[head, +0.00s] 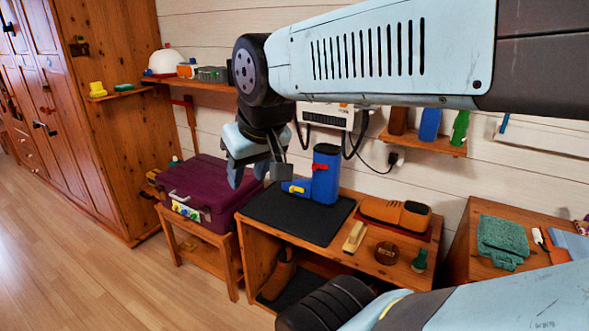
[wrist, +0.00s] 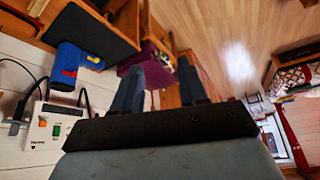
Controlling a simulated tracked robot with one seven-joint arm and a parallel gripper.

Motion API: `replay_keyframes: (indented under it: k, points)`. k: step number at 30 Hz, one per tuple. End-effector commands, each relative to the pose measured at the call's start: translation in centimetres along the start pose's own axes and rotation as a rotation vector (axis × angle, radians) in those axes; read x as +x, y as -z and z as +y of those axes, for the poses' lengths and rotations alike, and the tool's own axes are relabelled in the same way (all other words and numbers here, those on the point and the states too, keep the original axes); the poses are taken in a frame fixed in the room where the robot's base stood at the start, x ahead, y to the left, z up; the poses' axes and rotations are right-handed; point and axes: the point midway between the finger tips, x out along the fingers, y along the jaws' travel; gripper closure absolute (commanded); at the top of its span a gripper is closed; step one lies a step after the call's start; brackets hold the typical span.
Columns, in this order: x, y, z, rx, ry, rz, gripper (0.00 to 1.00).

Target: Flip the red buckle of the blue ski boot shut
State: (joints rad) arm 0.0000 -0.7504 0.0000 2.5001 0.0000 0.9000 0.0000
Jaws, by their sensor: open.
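The blue ski boot (head: 326,172) stands upright on a black mat (head: 300,218) on the wooden bench, its toe pointing left. Its red buckle (head: 320,167) is on the shaft and a yellow buckle (head: 296,189) is on the toe part. Whether the red buckle is open or shut is too small to tell. In the wrist view the boot (wrist: 66,62) is at the upper left, with the red buckle (wrist: 70,72) in sight. My gripper (head: 252,178) is open and empty, in the air left of the boot and apart from it. Its two fingers also show in the wrist view (wrist: 160,85).
A purple suitcase (head: 207,192) lies on a stand at left. A white wall device (head: 327,115) with black hoses is behind the boot. The floor at left is clear.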

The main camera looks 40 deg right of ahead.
Motion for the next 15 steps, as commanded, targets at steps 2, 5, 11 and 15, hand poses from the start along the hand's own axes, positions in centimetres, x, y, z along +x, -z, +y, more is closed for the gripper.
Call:
replay_keyframes:
  k: [2,5,11,15]
  points:
    - [0.0,0.0,0.0,0.0,0.0,0.0,0.54]
    - [0.2,0.4,0.0,0.007,0.005,0.002,0.53]
    - [2.8,3.6,0.6,0.076,0.043,0.032,0.53]
    - [6.1,7.1,1.4,0.174,0.069,0.074,0.53]
